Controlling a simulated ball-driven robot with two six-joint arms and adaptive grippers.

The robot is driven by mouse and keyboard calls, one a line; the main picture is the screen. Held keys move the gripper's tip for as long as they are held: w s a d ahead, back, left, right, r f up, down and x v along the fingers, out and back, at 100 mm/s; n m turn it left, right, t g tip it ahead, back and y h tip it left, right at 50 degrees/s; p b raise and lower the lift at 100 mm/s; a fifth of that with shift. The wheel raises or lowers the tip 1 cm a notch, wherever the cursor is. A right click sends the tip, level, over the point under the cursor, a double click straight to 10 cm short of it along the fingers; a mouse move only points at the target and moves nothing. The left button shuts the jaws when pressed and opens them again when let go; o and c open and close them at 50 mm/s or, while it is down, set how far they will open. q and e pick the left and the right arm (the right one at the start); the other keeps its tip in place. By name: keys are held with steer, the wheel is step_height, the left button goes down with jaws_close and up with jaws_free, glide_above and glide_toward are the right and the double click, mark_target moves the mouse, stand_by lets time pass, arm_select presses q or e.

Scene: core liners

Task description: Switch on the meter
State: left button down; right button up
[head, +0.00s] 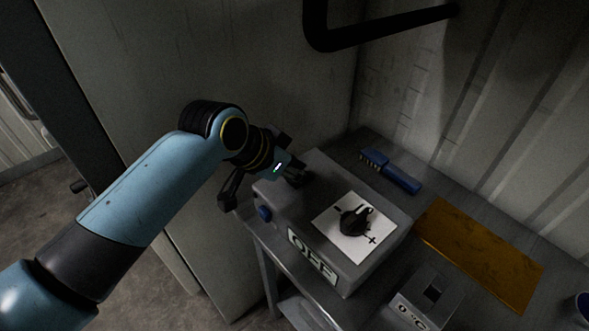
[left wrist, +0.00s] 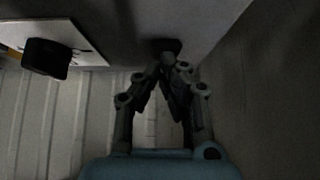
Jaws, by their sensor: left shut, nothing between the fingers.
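The meter (head: 325,262) is a grey box on the metal table, with an "OFF" label (head: 312,257) on its front. A black knob (head: 354,221) sits on a white plate on its top; the knob also shows in the left wrist view (left wrist: 46,58). A blue button-like part (head: 264,214) is on the meter's left side. My left gripper (head: 296,178) is at the meter's back left edge. In the left wrist view its fingers (left wrist: 167,62) meet at the tips, shut and empty, close to the grey box; I cannot tell whether they touch it. My right gripper is not in view.
A blue brush (head: 390,171) and an orange-brown board (head: 480,254) lie behind and right of the meter. A small grey box marked "0 °C" (head: 425,300) stands at the front right. A wall is close behind the table, and a dark pipe (head: 375,34) runs above.

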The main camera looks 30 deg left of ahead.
arm_select(q)
steer(key=shift+s+a+f+t+b, duration=0.1)
steer(key=shift+s+f+t+b, duration=0.2)
steer(key=shift+f, duration=0.3)
steer(key=shift+w+r, duration=0.1)
steer(key=shift+r, duration=0.15)
steer(key=shift+w, duration=0.1)
steer(key=shift+w+d+r+p, duration=0.15)
steer(key=shift+w+r+p, duration=0.1)
steer(key=shift+w, duration=0.1)
steer(key=shift+w+d+r+p, duration=0.1)
steer(key=shift+w+d+p, duration=0.05)
steer(key=shift+w+p, duration=0.15)
